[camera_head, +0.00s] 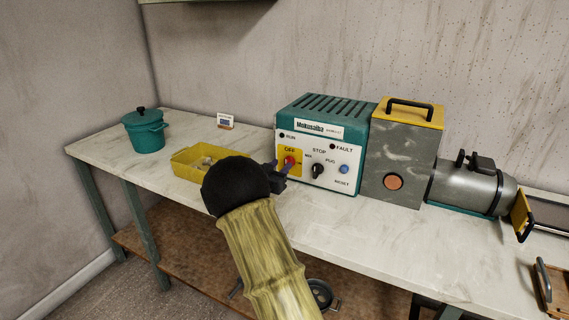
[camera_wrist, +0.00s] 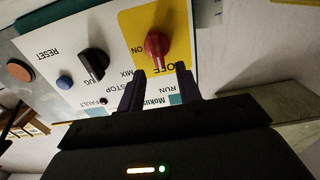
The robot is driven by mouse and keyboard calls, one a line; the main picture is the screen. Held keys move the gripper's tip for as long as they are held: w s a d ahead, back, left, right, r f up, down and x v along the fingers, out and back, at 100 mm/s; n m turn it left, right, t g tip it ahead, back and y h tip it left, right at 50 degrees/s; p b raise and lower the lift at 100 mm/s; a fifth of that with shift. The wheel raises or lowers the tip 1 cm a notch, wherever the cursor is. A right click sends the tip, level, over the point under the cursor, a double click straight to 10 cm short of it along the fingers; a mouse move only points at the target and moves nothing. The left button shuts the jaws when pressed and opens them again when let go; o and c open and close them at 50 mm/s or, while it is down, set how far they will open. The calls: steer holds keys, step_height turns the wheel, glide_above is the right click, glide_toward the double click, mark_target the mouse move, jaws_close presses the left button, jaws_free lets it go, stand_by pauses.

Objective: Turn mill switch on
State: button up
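The mill's control box (camera_head: 321,142) is teal with a white front panel and stands on the bench. Its red switch (camera_wrist: 156,45) sits on a yellow plate (camera_wrist: 128,25) marked OFF and ON; the switch's handle appears to line up with the OFF label. In the head view the red switch (camera_head: 290,161) is partly covered by my gripper (camera_head: 284,168). In the wrist view my gripper (camera_wrist: 160,69) is open and empty. Its two dark fingertips lie just short of the red switch, one to each side of its line. I see no clear contact.
A black knob (camera_wrist: 93,64) and a blue button (camera_wrist: 64,82) are beside the switch on the panel. A yellow tray (camera_head: 183,166), a teal pot (camera_head: 146,135) and a small sign (camera_head: 225,121) stand left. A grey block-shaped machine (camera_head: 400,160) adjoins the box's right side.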

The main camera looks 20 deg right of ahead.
mark_target(286, 161)
steer(key=shift+x, duration=1.95)
jaws_close()
